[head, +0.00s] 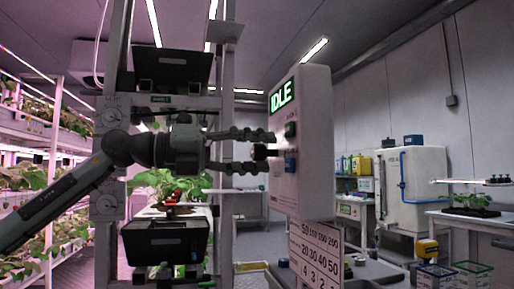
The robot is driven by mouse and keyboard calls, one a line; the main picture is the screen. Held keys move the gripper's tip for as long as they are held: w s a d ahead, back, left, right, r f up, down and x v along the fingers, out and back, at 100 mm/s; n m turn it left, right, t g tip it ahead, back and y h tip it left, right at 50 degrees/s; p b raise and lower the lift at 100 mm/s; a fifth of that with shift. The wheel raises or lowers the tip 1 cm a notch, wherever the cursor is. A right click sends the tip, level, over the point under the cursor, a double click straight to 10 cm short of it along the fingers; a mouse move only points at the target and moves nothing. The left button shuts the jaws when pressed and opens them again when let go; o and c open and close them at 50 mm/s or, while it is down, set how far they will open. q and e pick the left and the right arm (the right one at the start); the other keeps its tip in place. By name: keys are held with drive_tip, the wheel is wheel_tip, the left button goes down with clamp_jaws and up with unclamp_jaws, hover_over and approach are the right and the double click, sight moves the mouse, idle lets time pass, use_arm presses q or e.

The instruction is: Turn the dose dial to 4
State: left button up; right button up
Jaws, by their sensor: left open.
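A pale control box (312,150) stands right of the middle, with a lit green IDLE display (282,95) on its narrow left-facing side. My right gripper is not in view.
A number board (314,256) hangs under the box. A grey post with round dials (108,118) stands behind my left arm, with a black crate (165,241) beside it. Plant racks (45,130) line the left. A white tank (412,185) and benches stand at the right.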

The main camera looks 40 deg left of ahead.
use_arm(q)
clamp_jaws()
idle(0.3)
